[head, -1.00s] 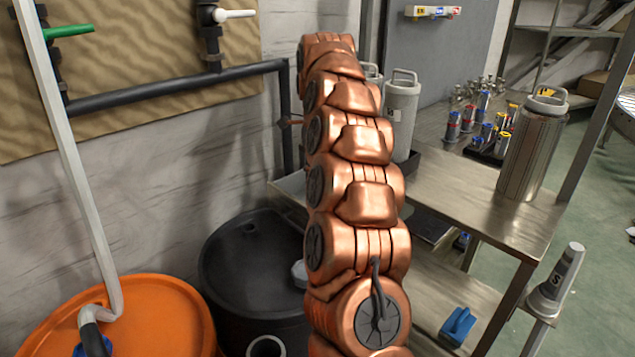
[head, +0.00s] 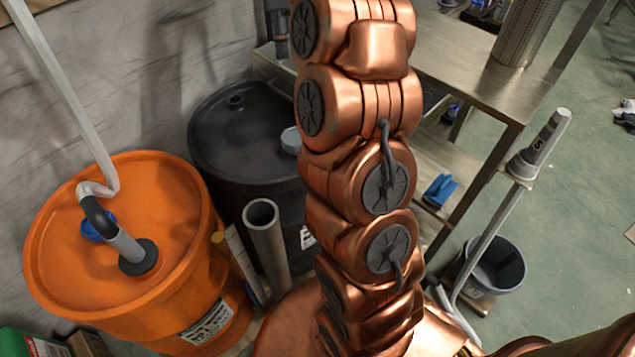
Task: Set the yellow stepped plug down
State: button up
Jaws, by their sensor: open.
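My gripper is out of the head view; only my copper-coloured arm shows, rising through the middle of the picture. I cannot make out the yellow stepped plug for certain. Whatever is at the arm's far end lies beyond the top of the picture.
A black drum (head: 215,130) stands against the wall, partly behind my arm. A grey open pipe (head: 265,240) leans between the drums. A metal bench (head: 470,70) is at upper right, with a grey bucket (head: 500,262) below.

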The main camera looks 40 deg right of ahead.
jog(key=s+a+f+n+g, duration=0.1)
jog(key=s+a+f+n, duration=0.3)
jog(key=s+a+n, duration=1)
jog(key=s+a+f+n+g, duration=0.1)
jog(key=s+f+n, duration=0.3)
jog(key=s, duration=0.6)
jog(key=s+a+f+n, duration=0.3)
jog(key=s+f+n, duration=0.2)
jog(key=s, duration=0.6)
jog(key=shift+s+g, duration=0.3)
jog(key=shift+g, duration=0.1)
